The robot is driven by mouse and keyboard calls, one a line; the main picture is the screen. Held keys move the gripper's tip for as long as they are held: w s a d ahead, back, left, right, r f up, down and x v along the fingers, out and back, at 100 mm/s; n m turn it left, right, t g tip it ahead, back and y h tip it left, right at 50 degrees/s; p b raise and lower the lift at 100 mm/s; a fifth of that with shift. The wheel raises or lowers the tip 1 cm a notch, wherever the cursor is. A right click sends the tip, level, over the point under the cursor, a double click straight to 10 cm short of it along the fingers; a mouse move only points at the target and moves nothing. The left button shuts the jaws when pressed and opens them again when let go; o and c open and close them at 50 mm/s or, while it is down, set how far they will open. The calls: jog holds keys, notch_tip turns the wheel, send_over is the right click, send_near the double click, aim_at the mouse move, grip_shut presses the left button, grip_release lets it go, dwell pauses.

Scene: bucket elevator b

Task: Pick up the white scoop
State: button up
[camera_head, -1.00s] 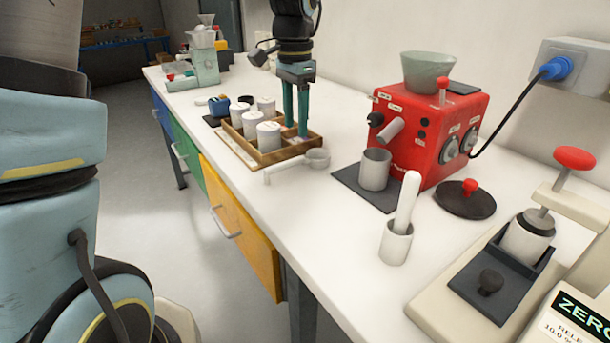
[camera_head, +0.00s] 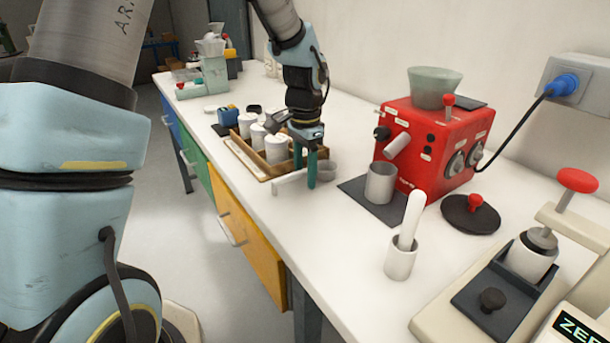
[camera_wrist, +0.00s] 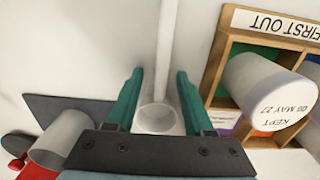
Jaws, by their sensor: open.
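The white scoop lies on the white bench beside the wooden tray, its handle (camera_head: 290,183) pointing left and its round cup (camera_head: 327,170) at the right end. My gripper (camera_head: 304,180) is open and points down over the scoop, its green fingers hiding part of it where handle and cup meet. In the wrist view, the scoop's handle (camera_wrist: 167,45) runs up between my open fingertips (camera_wrist: 160,73), and the cup (camera_wrist: 155,118) lies between the fingers lower down. Neither finger clearly touches the scoop. The exact height of the fingertips is hard to tell.
The wooden tray (camera_head: 240,152) with several white lidded cups stands just behind the scoop. A red machine (camera_head: 436,145) and a metal cup (camera_head: 380,182) on a dark mat stand to the right. A white holder (camera_head: 400,260) with a white rod is nearer. Bench front-left of the scoop is clear.

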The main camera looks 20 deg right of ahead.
jog(key=shift+c, duration=0.4)
grip_shut()
